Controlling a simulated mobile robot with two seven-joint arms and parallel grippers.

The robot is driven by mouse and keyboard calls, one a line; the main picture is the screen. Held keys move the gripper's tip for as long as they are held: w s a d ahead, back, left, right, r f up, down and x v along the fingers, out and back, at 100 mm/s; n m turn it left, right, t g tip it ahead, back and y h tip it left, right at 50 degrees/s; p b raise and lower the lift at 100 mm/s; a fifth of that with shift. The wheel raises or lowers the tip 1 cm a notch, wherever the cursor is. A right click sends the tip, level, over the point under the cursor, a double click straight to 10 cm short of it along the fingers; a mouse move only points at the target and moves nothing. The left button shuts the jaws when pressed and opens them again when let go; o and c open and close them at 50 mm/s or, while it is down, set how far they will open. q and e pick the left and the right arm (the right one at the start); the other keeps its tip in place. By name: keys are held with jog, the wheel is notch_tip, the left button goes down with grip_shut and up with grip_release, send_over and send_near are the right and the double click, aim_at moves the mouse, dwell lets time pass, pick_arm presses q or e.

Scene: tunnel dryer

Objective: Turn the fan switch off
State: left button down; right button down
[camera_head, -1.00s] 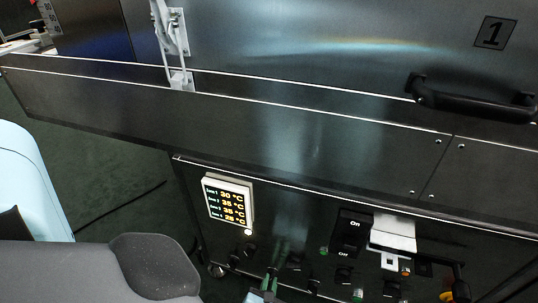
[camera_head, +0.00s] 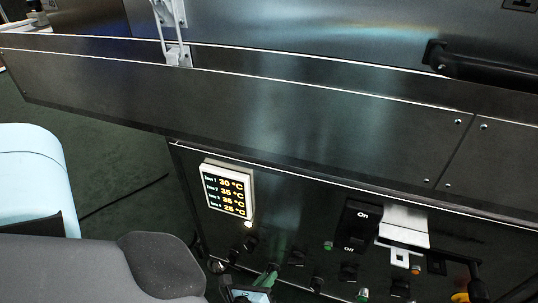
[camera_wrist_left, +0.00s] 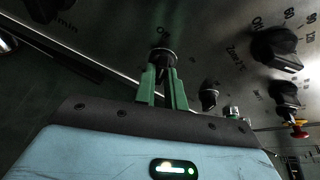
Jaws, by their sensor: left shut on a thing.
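My left gripper (camera_head: 268,281) is low in the head view, its green fingers against the front of the dark control panel. In the left wrist view the green fingers (camera_wrist_left: 162,88) are shut on a black rotary knob (camera_wrist_left: 162,63), one finger on each side. I cannot tell for certain from the lettering that this knob is the fan switch. My right gripper is not in view.
A temperature display (camera_head: 226,190) sits above left of the gripper. An On/Off switch (camera_head: 358,226) and several knobs are to the right. The wrist view shows a large dial (camera_wrist_left: 277,50) and a red button (camera_wrist_left: 299,127). A black handle (camera_head: 480,68) is higher up.

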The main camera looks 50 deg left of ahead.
pick_arm(q)
jog(key=shift+w+a+r+n+t+b, duration=0.15)
jog(key=shift+w+a+n+t+b, duration=0.15)
jog(key=shift+n+b, duration=0.35)
jog(key=c, duration=1.5)
grip_release()
jog(key=shift+o, duration=0.2)
jog(key=shift+h, duration=0.3)
jog(key=shift+s+d, duration=0.15)
jog(key=shift+s, duration=0.1)
